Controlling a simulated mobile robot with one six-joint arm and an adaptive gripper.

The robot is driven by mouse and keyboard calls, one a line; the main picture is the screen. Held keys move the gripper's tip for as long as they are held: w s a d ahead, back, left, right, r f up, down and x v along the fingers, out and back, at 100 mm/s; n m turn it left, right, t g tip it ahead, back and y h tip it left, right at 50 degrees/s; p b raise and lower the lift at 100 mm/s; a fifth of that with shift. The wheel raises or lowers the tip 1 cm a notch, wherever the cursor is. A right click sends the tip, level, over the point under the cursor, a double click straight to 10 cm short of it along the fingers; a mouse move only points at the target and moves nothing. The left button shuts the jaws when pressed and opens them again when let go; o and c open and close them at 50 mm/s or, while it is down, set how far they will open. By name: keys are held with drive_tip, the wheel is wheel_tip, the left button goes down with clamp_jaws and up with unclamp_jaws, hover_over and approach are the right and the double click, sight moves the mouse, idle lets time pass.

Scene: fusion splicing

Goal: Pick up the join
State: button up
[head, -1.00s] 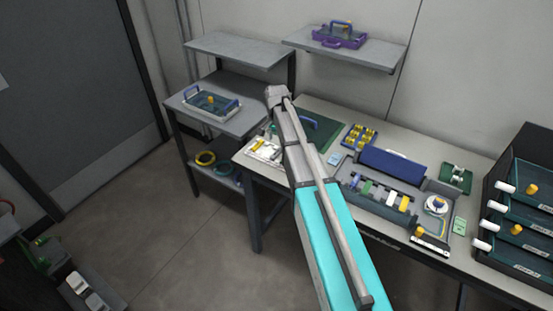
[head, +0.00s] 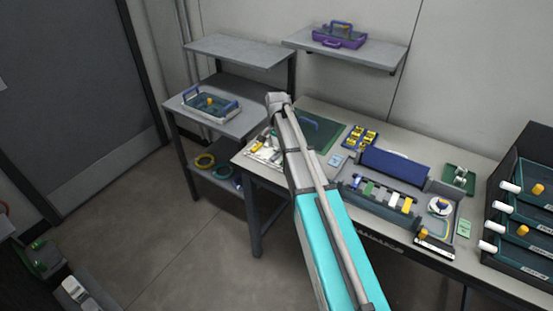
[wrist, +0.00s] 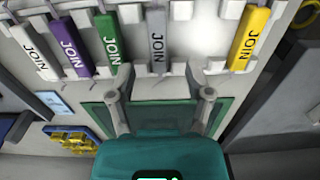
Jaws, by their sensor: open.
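In the wrist view several labelled joins stand side by side in a white holder (wrist: 130,68): a white join (wrist: 30,52), a purple join (wrist: 72,45), a green join (wrist: 109,40), a grey join (wrist: 157,38) and a yellow join (wrist: 248,40). A bare space shows between the grey and yellow ones. My gripper (wrist: 161,92) is open and empty, its fingers spread just below the holder's near edge. The grey join is closest to being in line with the gap. Whether the fingers touch the holder I cannot tell.
A green mat (head: 326,135) lies on the bench (head: 312,105). To the right stand a yellow-filled rack (head: 360,137), a blue-lidded splicer (head: 395,164) and a drawer rack (head: 520,215). A side shelf unit (head: 245,122) holds a handled tray (head: 210,104).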

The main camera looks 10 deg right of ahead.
sight(277, 153)
drive_tip(key=shift+f+b, duration=1.4)
drive_tip(key=shift+f, duration=0.35)
clamp_jaws()
